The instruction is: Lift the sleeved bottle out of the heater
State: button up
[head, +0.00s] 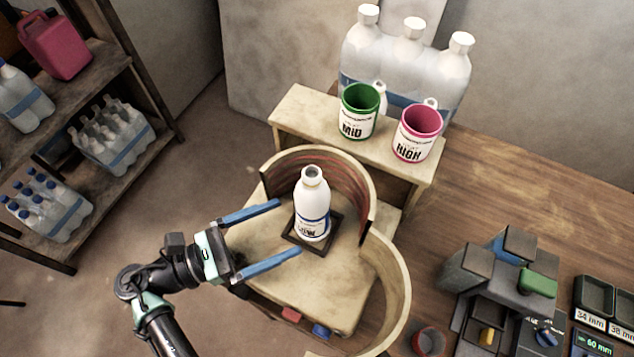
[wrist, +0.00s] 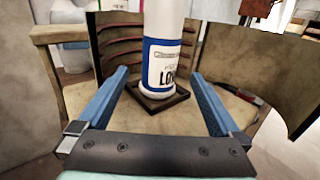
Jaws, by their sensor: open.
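The sleeved bottle (head: 313,204) is white with a blue band and a label reading "LOW". It stands upright on a small dark square tray (head: 333,237) inside the curved heater wall (head: 345,172), which has reddish coils on its inner face. My gripper (head: 290,227) is open, with its two blue fingers pointing at the bottle from the left. In the wrist view the bottle (wrist: 163,55) stands ahead, between the lines of the fingers (wrist: 160,82) and apart from them. Its top is cut off there.
A step behind the heater holds a green "MID" cup (head: 360,112) and a pink "HIGH" cup (head: 417,133), with large clear bottles (head: 405,60) behind. A second curved wall (head: 393,275) stands at the heater's right front. Grey blocks (head: 500,270) crowd the right table. The heater's left front is open.

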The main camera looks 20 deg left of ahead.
aim_at(326, 208)
jog(key=p+x, duration=0.1)
jog(key=x, duration=0.8)
jog(key=shift+w+d+p, duration=0.2)
jog(key=shift+w+p, duration=0.1)
jog(key=c, duration=1.2)
jog(key=o, duration=1.2)
jog(key=shift+a, duration=0.1)
jog(key=b+v, duration=0.2)
jog(key=v, duration=1.1)
jog(key=shift+b, duration=0.3)
